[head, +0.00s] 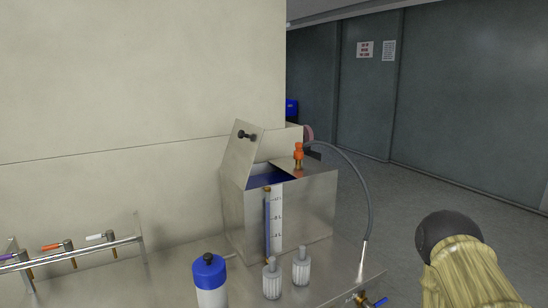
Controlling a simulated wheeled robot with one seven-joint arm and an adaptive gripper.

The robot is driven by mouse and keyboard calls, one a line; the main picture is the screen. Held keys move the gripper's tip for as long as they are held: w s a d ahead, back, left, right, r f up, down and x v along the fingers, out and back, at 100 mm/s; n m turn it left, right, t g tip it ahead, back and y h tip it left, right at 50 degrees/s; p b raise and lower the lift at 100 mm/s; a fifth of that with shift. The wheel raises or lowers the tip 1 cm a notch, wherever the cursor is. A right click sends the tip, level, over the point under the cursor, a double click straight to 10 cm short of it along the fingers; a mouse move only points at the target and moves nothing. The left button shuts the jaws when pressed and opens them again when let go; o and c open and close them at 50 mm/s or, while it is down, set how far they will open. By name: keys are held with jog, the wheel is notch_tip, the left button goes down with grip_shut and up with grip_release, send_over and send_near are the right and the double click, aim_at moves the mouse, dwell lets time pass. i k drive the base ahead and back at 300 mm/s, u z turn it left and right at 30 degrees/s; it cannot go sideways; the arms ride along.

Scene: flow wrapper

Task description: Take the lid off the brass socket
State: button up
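A brass socket (298,165) stands on the top of a steel tank (318,205), near its back right. An orange lid (298,150) sits upright on the socket and covers its upper end. Whether the lid is fastened cannot be told at this size. My gripper is not in view. A dark rounded part with a tan sleeve (465,270) at the bottom right looks like part of my arm, well apart from the socket.
The tank's hinged cover (241,152) stands open at the left. A grey hose (362,185) arches right of the socket. A blue-capped bottle (210,278) and two ribbed containers (272,280) stand in front. A rail with taps (70,255) is at left.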

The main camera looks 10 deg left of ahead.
aim_at(298, 154)
jog(key=u, duration=0.45)
jog(key=k, duration=1.15)
jog(key=z, duration=0.2)
jog(key=i, duration=0.55)
jog(key=z, duration=0.9)
jog(key=i, duration=1.6)
jog(key=u, duration=0.9)
